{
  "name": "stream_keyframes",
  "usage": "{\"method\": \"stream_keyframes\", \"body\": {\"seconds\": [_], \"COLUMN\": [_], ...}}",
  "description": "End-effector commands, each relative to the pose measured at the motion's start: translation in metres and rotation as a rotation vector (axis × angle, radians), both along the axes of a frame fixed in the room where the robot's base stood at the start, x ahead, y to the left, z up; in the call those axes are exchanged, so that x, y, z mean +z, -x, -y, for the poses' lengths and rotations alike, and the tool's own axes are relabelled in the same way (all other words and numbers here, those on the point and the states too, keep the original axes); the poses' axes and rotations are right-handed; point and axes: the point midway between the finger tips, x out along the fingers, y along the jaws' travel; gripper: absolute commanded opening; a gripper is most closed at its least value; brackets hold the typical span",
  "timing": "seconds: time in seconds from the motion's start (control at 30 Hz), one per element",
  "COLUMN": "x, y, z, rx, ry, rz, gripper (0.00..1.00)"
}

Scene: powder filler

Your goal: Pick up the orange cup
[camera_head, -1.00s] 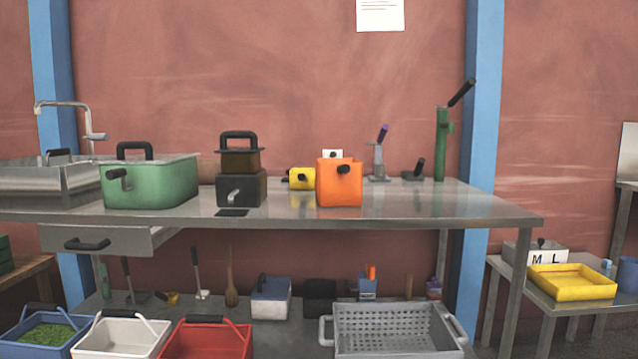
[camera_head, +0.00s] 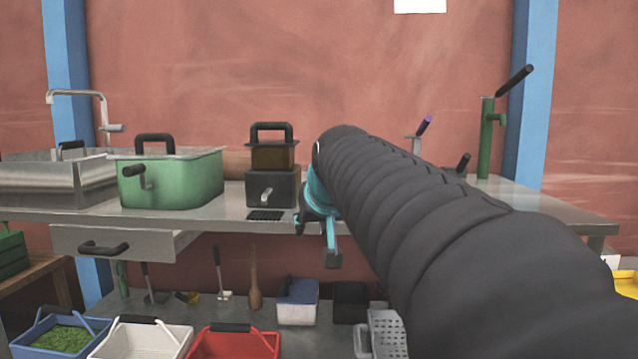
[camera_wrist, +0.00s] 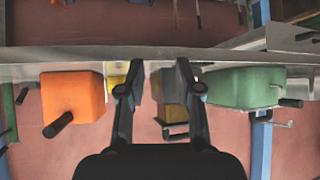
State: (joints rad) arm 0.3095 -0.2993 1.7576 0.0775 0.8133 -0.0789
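The orange cup (camera_wrist: 72,96), box-shaped with a black handle, is in the wrist view, left of my gripper (camera_wrist: 159,66). That view is upside down, so the cup seems to hang from the tabletop. My gripper is open, with nothing held between its two black fingers. The cup stands clear outside the fingers. In the head view my gripper (camera_head: 316,240) is at the table's front edge, right of the dark box, and my arm hides the cup.
The steel table (camera_head: 95,205) bears a green pot (camera_head: 180,180) and a dark box with a brown top (camera_head: 272,188). A yellow cup (camera_wrist: 117,80) shows partly behind the left finger. A green lever press (camera_head: 487,140) stands at the right. Baskets, including a red one (camera_head: 235,343), are below.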

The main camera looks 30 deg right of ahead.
Motion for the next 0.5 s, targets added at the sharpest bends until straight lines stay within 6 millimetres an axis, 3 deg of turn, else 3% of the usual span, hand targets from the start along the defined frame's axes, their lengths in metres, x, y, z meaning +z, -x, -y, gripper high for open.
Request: {"method": "stream_keyframes", "body": {"seconds": [0.03, 0.1, 0.3, 0.5], "x": [0.021, 0.050, 0.112, 0.142], "y": [-0.019, -0.039, -0.076, -0.088], "z": [0.025, 0.055, 0.132, 0.172], "rx": [-0.034, -0.071, -0.157, -0.200], "ry": [0.010, 0.029, 0.081, 0.115], "rz": [0.036, 0.088, 0.210, 0.272], "gripper": [0.34, 0.34, 0.34, 0.34]}}
